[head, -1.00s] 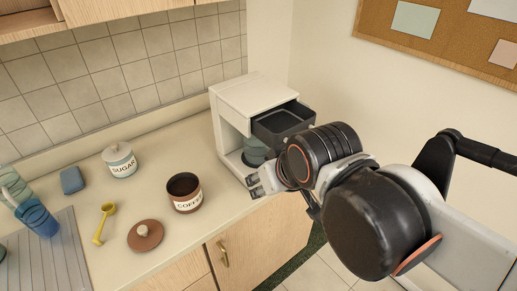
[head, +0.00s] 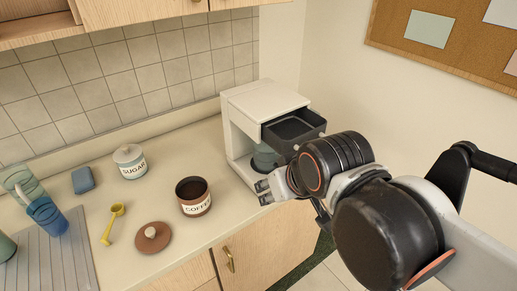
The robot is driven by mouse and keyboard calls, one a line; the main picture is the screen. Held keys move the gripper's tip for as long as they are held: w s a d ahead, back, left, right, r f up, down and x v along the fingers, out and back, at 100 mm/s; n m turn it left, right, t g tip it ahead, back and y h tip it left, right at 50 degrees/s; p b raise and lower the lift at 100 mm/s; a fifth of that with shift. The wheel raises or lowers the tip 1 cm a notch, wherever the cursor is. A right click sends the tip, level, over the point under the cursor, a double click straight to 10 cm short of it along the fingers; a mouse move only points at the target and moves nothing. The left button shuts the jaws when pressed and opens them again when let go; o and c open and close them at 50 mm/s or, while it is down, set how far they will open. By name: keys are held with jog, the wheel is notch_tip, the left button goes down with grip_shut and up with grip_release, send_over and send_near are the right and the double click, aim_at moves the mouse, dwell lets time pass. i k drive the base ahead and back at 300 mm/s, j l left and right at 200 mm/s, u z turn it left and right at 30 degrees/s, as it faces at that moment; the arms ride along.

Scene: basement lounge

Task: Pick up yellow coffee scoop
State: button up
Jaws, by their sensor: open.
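The yellow coffee scoop (head: 113,222) lies on the counter at the left in the head view. Its bowl points away from me and its handle points toward the front. It sits between the grey ribbed mat and the brown lid. My gripper (head: 262,190) is at the counter's front right, by the white coffee maker, well to the right of the scoop. It is open, and I see nothing held in it. My arm comes in from the right and hides part of the coffee maker's front.
An open coffee canister (head: 193,197) stands between the scoop and my gripper, with its brown lid (head: 152,238) beside the scoop. Behind are a sugar jar (head: 130,162) and a blue sponge (head: 83,180). Blue glasses (head: 46,215) stand at the left by the ribbed mat (head: 52,262). The coffee maker (head: 240,115) has its drawer out.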

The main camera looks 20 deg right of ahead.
aim_at(117, 208)
jog(key=u, duration=0.95)
jog(key=i+j+u, duration=0.1)
jog(key=u, duration=0.3)
jog(key=i+j+u, duration=0.15)
jog(key=u, duration=0.25)
jog(key=i+z, duration=0.15)
